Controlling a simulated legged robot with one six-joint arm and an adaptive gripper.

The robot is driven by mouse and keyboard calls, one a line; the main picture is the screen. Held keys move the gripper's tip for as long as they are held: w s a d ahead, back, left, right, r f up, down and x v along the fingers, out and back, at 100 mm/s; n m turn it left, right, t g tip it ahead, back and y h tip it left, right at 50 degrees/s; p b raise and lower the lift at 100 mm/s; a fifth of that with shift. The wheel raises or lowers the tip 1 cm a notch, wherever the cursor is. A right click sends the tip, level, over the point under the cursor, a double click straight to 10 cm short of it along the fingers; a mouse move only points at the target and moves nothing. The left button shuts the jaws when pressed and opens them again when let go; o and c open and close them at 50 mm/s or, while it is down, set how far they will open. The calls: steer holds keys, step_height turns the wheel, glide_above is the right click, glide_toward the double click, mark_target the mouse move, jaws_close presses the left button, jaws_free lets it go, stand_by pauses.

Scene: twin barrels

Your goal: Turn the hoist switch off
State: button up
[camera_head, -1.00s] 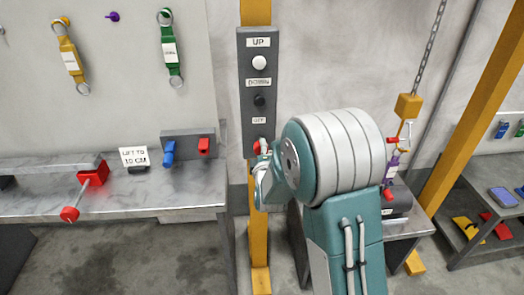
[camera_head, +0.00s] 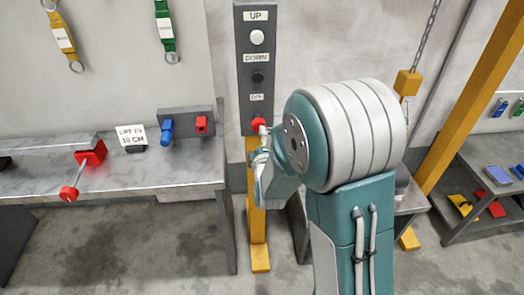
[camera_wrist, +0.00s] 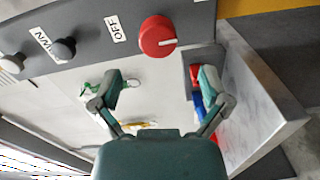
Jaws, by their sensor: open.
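The hoist switch is a red round knob (camera_wrist: 158,37) with a white mark pointing right in the wrist view. It sits by the OFF label (camera_wrist: 115,29) on the grey control panel (camera_head: 243,70), and also shows in the head view (camera_head: 259,123). My gripper (camera_wrist: 163,90) is open and empty. In the wrist view the knob appears just beyond the two fingertips, between them and not gripped. In the head view my gripper (camera_head: 263,148) is small beside and below the knob, and contact cannot be told.
The panel also has a white UP button (camera_head: 257,38) and a dark DOWN button (camera_head: 258,78), on a yellow post (camera_head: 257,215). A yellow hoist block (camera_head: 408,82) hangs on a chain at right.

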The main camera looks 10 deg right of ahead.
steer(key=s, duration=0.4)
steer(key=s+a, duration=0.1)
steer(key=shift+s, duration=0.4)
steer(key=shift+r, duration=0.1)
steer(key=s+r+m+g, duration=0.3)
steer(key=s+m+g, duration=0.1)
steer(key=s, duration=0.4)
steer(key=s+d+r+m+g+y, duration=0.1)
steer(key=s+r+m+g, duration=0.2)
steer(key=s+m, duration=0.3)
steer(key=s+r+m+g+y, duration=0.1)
steer(key=s+r+m+g, duration=0.2)
steer(key=s, duration=0.8)
steer(key=shift+d+r+m+g, duration=0.15)
steer(key=shift+d+m+g, duration=0.15)
steer(key=shift+m+g, duration=0.65)
